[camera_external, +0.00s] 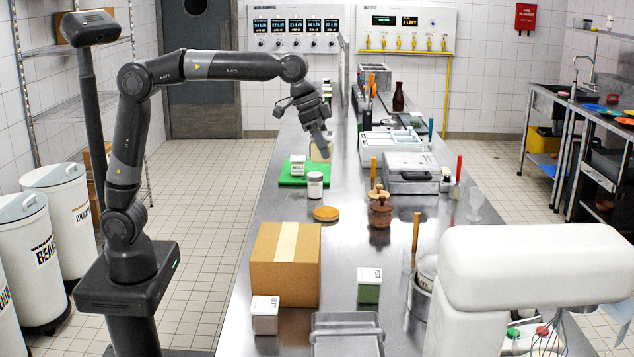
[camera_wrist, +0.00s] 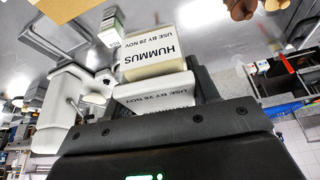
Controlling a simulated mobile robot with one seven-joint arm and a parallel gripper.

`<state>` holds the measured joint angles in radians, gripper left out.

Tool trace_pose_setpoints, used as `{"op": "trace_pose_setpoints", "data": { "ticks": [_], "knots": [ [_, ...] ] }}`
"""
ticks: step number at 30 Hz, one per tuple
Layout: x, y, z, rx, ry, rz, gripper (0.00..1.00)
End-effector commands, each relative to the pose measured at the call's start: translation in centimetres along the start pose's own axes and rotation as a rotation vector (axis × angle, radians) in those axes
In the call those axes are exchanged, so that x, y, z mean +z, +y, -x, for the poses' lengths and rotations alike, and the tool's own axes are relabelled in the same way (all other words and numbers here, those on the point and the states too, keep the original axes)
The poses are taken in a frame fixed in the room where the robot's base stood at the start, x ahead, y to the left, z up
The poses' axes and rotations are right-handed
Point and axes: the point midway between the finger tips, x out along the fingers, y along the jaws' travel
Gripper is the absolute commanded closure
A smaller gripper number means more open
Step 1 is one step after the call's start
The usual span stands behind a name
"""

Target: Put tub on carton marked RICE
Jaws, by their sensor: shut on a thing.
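My gripper (camera_external: 325,139) is shut on a pale beige tub (camera_external: 321,151) and holds it over the far part of the steel counter, by the green board. In the wrist view, a cream tub labelled HUMMUS (camera_wrist: 155,64) shows beyond my gripper's fingers; a white lettered surface (camera_wrist: 153,94) lies nearer, between them. I cannot tell how these two parts join. A large brown cardboard carton (camera_external: 285,262) stands at the counter's near left, with a tape strip on top. No RICE mark is readable on it or elsewhere.
A white-lidded tub (camera_external: 298,166) sits on the green board (camera_external: 291,180). Small labelled boxes (camera_external: 265,315) (camera_external: 369,288) flank the carton. A white mixer (camera_external: 530,270) fills the near right.

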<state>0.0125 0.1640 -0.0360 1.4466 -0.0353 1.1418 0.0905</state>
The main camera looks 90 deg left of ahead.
Motion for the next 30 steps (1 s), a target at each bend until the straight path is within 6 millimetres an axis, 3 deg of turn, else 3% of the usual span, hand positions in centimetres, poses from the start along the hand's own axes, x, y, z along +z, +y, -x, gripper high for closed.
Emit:
{"op": "trace_pose_setpoints", "data": {
  "ticks": [8, 15, 25, 30],
  "knots": [
    [3.2, 8.7, 1.7, 0.041, 0.002, -0.083, 0.73],
    [8.7, 17.4, 3.7, 0.077, 0.0, -0.179, 0.73],
    [13.6, 22.8, 5.2, 0.097, 0.002, -0.251, 0.73],
    [14.3, 22.4, 2.7, 0.095, -0.001, -0.246, 0.73]
  ]
}}
